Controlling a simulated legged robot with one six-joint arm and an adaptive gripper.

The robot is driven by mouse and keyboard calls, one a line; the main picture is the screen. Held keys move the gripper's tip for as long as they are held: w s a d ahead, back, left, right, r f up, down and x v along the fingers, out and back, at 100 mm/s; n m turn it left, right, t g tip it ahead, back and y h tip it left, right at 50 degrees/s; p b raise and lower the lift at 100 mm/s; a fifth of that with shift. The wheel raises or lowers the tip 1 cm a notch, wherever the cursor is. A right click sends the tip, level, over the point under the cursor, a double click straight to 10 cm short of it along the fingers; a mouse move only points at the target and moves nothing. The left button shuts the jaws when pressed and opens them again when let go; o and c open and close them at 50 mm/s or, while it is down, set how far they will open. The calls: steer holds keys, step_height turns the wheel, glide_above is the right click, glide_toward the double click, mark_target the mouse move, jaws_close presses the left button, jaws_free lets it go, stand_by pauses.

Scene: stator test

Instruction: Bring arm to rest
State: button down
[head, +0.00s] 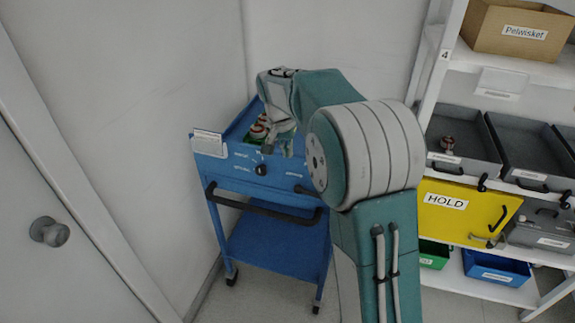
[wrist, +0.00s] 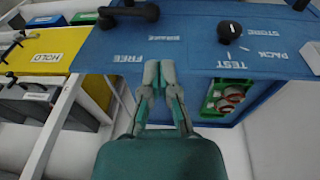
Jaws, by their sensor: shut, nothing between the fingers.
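My gripper (wrist: 160,82) is in the middle of the wrist view, its two fingers together and nothing between them. In the head view my arm reaches over the blue cart (head: 275,255), and its wrist hides part of the cart's top. A green tray (wrist: 211,107) with several red-and-white round parts (wrist: 232,97) lies beside the TEST label, to the right of my fingers. These parts (head: 259,128) also show in the head view, just left of my wrist. My fingers appear apart from them.
A shelf rack (head: 430,85) stands at the right, with grey bins (head: 464,135), a yellow HOLD panel (head: 465,207) and a cardboard box (head: 513,28). A black knob (wrist: 229,32) and a black handle (wrist: 128,15) are on the cart. A door knob (head: 49,231) is at the left.

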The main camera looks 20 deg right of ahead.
steer(key=s+a+r+n+t, duration=0.1)
steer(key=s+r+n, duration=0.1)
steer(key=s+r, duration=0.4)
steer(key=s+a+r+n+t, duration=0.1)
steer(key=s+r, duration=0.2)
steer(key=s, duration=0.6)
steer(key=s+a+f+n+t+y, duration=0.1)
steer(key=s+f+n+t, duration=0.1)
steer(key=s, duration=1.5)
steer(key=shift+s+f+n+t+y, duration=0.35)
steer(key=shift+f+n, duration=0.2)
steer(key=shift+n, duration=0.35)
